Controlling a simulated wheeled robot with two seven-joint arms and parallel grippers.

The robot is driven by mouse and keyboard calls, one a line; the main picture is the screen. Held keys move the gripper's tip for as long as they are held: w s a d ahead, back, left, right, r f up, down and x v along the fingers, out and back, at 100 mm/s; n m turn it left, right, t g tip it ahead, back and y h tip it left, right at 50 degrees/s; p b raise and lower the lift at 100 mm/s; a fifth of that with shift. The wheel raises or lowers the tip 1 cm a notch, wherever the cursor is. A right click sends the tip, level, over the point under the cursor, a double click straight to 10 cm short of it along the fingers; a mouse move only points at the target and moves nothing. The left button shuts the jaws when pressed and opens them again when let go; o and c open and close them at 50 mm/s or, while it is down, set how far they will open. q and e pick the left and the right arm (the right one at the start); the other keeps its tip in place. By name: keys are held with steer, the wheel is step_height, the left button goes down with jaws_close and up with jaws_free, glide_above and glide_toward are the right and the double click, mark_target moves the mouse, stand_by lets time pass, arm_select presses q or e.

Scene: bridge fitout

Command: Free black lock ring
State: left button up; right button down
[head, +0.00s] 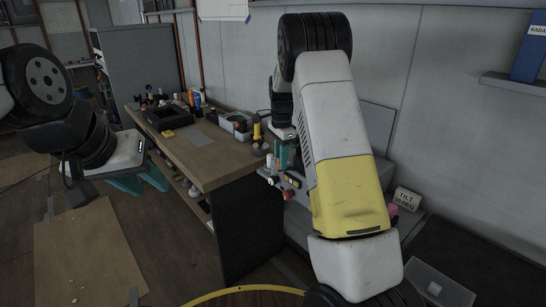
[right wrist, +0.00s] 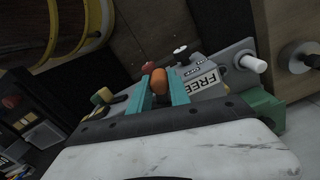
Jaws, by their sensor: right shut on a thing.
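My right gripper (right wrist: 162,88) has its two teal fingers closed around an orange rounded knob (right wrist: 160,80), over a grey panel with a FREE label (right wrist: 201,84). In the head view the right gripper (head: 284,157) is at the control box by the bench end, partly hidden by my arm. A red knob (right wrist: 149,67) sits just beyond the fingers. I cannot clearly pick out a black lock ring; the fingers and gripper body hide part of the panel. My left gripper (head: 141,182) is empty, with its teal fingers apart, left of the bench.
A white cylindrical knob (right wrist: 253,64) stands out from the panel's right side. The wooden bench (head: 215,155) holds a black tray (head: 168,116), a grey bin (head: 235,122) and several tools. A TILT SERVO sign (head: 407,198) is right of my right arm. Floor at the left is mostly open.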

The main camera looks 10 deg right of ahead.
steer(key=shift+w+r, duration=0.15)
steer(key=shift+w, duration=0.05)
steer(key=c, duration=1.2)
jaws_free()
step_height(320, 180, up, 7)
steer(key=shift+r, duration=0.3)
